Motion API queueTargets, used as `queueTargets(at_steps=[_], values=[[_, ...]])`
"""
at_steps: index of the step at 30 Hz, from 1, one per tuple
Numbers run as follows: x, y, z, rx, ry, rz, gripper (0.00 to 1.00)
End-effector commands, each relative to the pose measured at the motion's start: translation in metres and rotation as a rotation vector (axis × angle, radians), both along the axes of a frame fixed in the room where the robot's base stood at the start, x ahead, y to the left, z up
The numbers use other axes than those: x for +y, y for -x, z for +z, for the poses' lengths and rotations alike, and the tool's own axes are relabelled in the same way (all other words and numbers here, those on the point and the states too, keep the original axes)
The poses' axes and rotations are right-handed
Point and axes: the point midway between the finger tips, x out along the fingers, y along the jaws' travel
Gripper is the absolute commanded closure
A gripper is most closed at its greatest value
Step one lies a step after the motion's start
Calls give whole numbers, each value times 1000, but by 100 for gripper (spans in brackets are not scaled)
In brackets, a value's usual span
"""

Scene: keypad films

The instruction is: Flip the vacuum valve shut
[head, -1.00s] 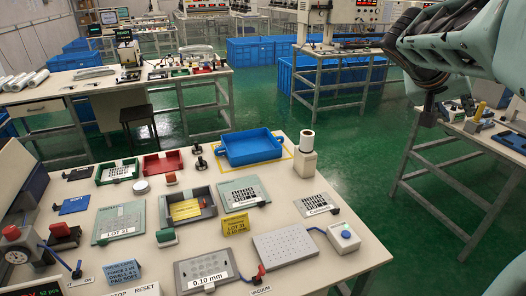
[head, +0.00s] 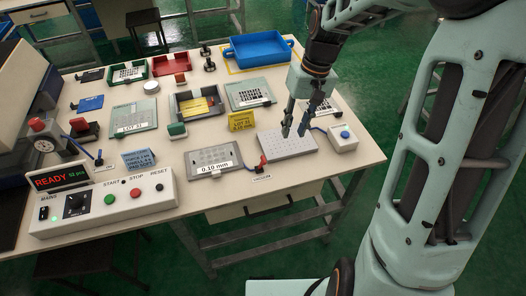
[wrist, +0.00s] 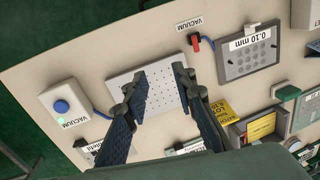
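The vacuum valve (head: 263,161) is a small red lever at the front edge of the table, beside a VACUUM label (head: 262,177). In the wrist view the red valve lever (wrist: 195,42) is above and right of my fingers, next to a blue hose. My gripper (head: 294,131) is open and empty, over the white perforated plate (head: 275,148), to the right of and behind the valve. In the wrist view my gripper (wrist: 160,75) has its two fingers apart, with the plate (wrist: 158,100) beyond them. It is not touching the valve.
A grey 0.10 mm film frame (head: 212,161) lies left of the valve. A white box with a blue button (head: 343,138) stands right of the plate. A yellow card (head: 241,121) stands behind. The control panel (head: 103,201) is at front left.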

Motion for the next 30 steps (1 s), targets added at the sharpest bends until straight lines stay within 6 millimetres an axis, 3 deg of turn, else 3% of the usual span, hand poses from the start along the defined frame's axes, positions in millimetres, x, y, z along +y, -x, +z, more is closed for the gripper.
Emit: queueTargets(at_steps=[3, 6, 11, 24, 30], values=[[29, 8, -5, 28, -113, 28, 75], [42, 10, -5, 35, -157, 41, 75], [50, 13, -17, 40, -171, 47, 75], [74, 19, -90, 39, -167, 46, 75], [79, 21, -105, 37, -166, 46, 75]])
